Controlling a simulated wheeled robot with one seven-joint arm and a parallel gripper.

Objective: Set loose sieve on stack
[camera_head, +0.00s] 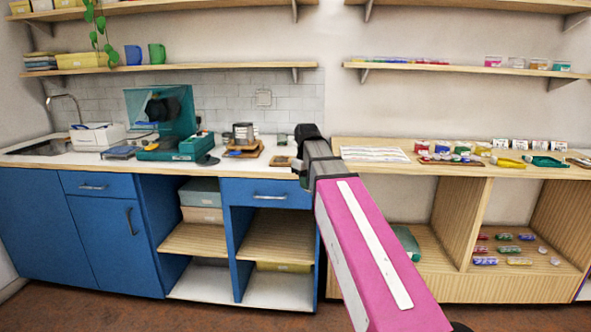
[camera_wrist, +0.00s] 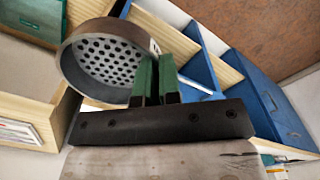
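A round grey metal sieve (camera_wrist: 72,72) with a perforated bottom shows large in the wrist view. My gripper (camera_wrist: 155,75) has its two green-padded fingers close together at the sieve's right wall, pinching it. The sieve is held tilted in that view, clear of any surface. In the head view my gripper (camera_head: 307,134) is a dark shape above the counter, right of the stack; the held sieve is hard to tell apart from it there.
A teal machine (camera_head: 175,145) with a clear hood stands left of the stack. A small dark container (camera_head: 282,140) and a small wooden board (camera_head: 282,161) lie between stack and gripper. The right counter (camera_head: 430,170) holds papers and colourful bead containers. Shelves (camera_head: 190,67) hang above.

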